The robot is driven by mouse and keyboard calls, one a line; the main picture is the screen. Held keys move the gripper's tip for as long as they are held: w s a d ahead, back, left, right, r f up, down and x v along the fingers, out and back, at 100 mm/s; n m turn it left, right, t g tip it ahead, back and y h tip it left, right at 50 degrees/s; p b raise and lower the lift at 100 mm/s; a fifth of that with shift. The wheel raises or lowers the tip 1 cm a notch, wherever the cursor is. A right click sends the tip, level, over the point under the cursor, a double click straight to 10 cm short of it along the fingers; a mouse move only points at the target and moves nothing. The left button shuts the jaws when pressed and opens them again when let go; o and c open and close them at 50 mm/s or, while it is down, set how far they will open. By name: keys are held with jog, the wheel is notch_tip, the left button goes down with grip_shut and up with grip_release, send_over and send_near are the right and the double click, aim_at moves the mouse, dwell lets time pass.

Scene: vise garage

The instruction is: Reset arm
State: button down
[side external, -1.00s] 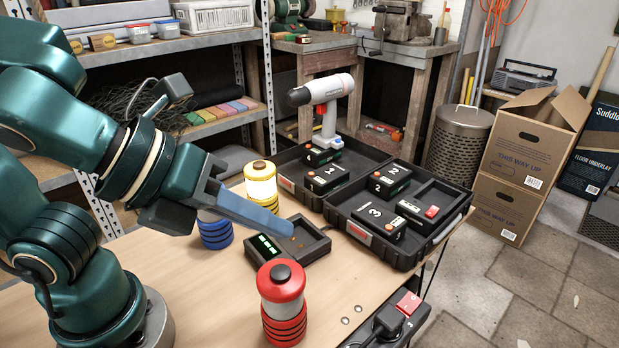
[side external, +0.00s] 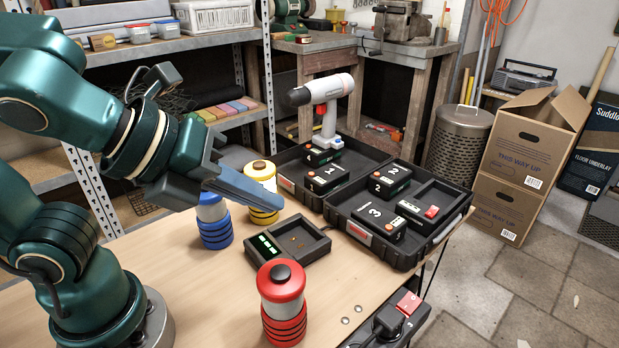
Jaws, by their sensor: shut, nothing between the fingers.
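My gripper (side external: 252,193) is shut and empty. It hangs in the air above the workbench (side external: 205,285), in front of the yellow lantern and over the blue lantern's right side in the picture. The yellow lantern (side external: 259,171) stands at the back of the bench. The blue lantern (side external: 214,228) stands nearer, partly hidden by my gripper. The red lantern (side external: 283,300) stands at the front. A black charger (side external: 287,245) with a green display and an empty bay lies between the lanterns and the case.
An open black case (side external: 335,212) holds batteries marked 1 (side external: 325,178), 2 (side external: 390,181) and 3 (side external: 378,221), and a white drill (side external: 325,100) stands in it. A power strip with a red switch (side external: 408,303) sits at the front edge. Shelves (side external: 190,45) stand behind my arm.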

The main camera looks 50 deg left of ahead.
jog(key=s+a+f+n+g, duration=0.1)
jog(key=s+a+f+n, duration=0.1)
jog(key=n, duration=1.2)
jog(key=s+a+f+n+g+y, duration=0.1)
jog(key=s+a+n+g, duration=0.1)
jog(key=n, duration=1.2)
jog(key=shift+a+f+y, duration=0.3)
jog(key=shift+a+f, duration=0.05)
jog(key=shift+a, duration=0.55)
jog(key=shift+n, duration=0.4)
